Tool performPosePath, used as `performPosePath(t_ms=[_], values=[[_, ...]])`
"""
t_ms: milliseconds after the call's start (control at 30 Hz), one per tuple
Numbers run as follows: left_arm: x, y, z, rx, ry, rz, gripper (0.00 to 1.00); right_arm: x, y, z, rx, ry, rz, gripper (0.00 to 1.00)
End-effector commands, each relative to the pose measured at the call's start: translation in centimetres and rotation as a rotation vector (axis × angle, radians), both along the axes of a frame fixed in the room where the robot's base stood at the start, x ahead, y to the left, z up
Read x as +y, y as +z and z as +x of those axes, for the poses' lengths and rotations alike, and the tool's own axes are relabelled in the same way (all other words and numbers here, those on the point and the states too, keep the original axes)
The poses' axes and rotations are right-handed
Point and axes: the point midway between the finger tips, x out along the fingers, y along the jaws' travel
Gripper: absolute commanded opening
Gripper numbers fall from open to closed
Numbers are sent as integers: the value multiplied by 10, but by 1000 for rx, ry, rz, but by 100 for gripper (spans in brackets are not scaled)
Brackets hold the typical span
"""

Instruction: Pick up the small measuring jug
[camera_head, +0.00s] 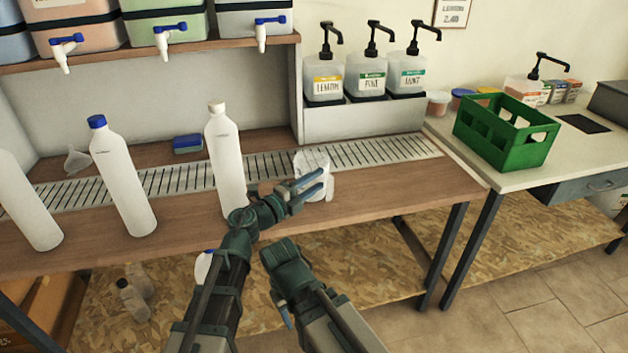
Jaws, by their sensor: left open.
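The small measuring jug (313,160) is clear and whitish and stands upright on the wooden bench at the front edge of the slotted drain strip. My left gripper (311,187) is open, its blue-grey fingers in front of the jug's lower part and overlapping it in the picture. I cannot tell whether the fingers touch it. The jug's lower middle is hidden behind them. My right gripper (285,316) is low in front of the bench, mostly hidden by its own arm; only a bit of blue finger shows.
A white bottle (226,165) stands just left of the jug, with a blue-capped bottle (122,180) farther left. Pump dispensers (369,78) stand behind on a grey stand. A green crate (505,135) sits on the right table. The bench right of the jug is clear.

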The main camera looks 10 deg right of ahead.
Motion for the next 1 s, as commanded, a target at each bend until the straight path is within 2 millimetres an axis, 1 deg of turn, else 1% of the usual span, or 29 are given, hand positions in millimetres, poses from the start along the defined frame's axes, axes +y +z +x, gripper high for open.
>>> performPosePath(t_ms=[33,200,433,467,600,700,1000], values=[[-10,2,4,0,-3,0,44,0,2,0,0,0,0,50],[-28,1,17,0,-2,0,44,0,1,0,0,0,0,50],[-29,1,16,0,-1,0,44,0,1,0,0,0,0,50],[-29,1,16,0,-1,0,40,0,1,0,0,0,0,50],[-29,1,16,0,0,0,15,0,1,0,0,0,0,50],[-29,1,16,0,0,0,0,0,1,0,0,0,0,50],[-29,1,16,0,0,0,0,0,1,0,0,0,0,50]])
